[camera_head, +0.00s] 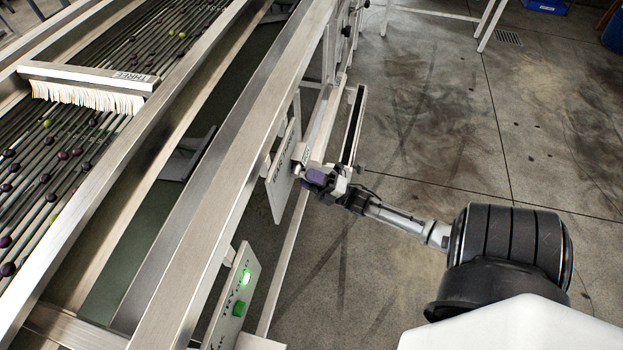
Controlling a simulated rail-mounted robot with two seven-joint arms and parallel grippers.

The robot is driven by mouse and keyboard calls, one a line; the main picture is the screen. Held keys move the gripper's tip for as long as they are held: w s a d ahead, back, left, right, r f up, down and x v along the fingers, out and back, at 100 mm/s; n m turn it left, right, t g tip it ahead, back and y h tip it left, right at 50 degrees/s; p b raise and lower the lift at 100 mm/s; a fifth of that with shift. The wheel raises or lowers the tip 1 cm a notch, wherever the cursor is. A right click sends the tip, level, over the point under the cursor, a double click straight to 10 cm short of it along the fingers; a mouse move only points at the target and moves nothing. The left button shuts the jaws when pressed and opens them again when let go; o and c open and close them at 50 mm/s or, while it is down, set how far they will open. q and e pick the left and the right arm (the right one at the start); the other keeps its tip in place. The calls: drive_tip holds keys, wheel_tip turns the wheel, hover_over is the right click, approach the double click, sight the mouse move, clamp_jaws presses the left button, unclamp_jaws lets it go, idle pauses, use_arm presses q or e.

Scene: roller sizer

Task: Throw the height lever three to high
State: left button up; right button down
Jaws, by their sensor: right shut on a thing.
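My right gripper (318,178) is beside the machine's outer side, with its arm coming in from the right. Its jaws are shut on a part at a pale label plate (279,180), which I take to be height lever three. The jaws hide most of that lever, so its exact position cannot be told. The plate's lettering is slanted and hard to read. A short silver piece (302,156) shows just beyond the jaws. A brush bar (85,76) marked THREE spans the rollers at the upper left. My left gripper is not in view.
Steel rails (215,185) run along the machine. A narrow dark-slotted upright (353,125) stands just beyond my right gripper. A panel (232,300) with a lit green lamp is nearer. Dark and green fruit lie on the rollers. The concrete floor (440,120) to the right is open.

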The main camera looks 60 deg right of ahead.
drive_tip(key=shift+s+f, duration=0.1)
drive_tip(key=shift+f, duration=0.45)
drive_tip(key=c, duration=1.1)
unclamp_jaws()
drive_tip(key=shift+c, duration=0.2)
drive_tip(key=shift+o, duration=1.3)
drive_tip(key=shift+a+r, duration=0.1)
drive_tip(key=shift+r, duration=0.15)
drive_tip(key=shift+s, duration=0.1)
drive_tip(key=v, duration=1.3)
drive_tip(key=shift+s+f+p, duration=0.15)
drive_tip(key=shift+f+p, duration=0.05)
drive_tip(key=shift+p, duration=0.2)
drive_tip(key=shift+m, duration=0.3)
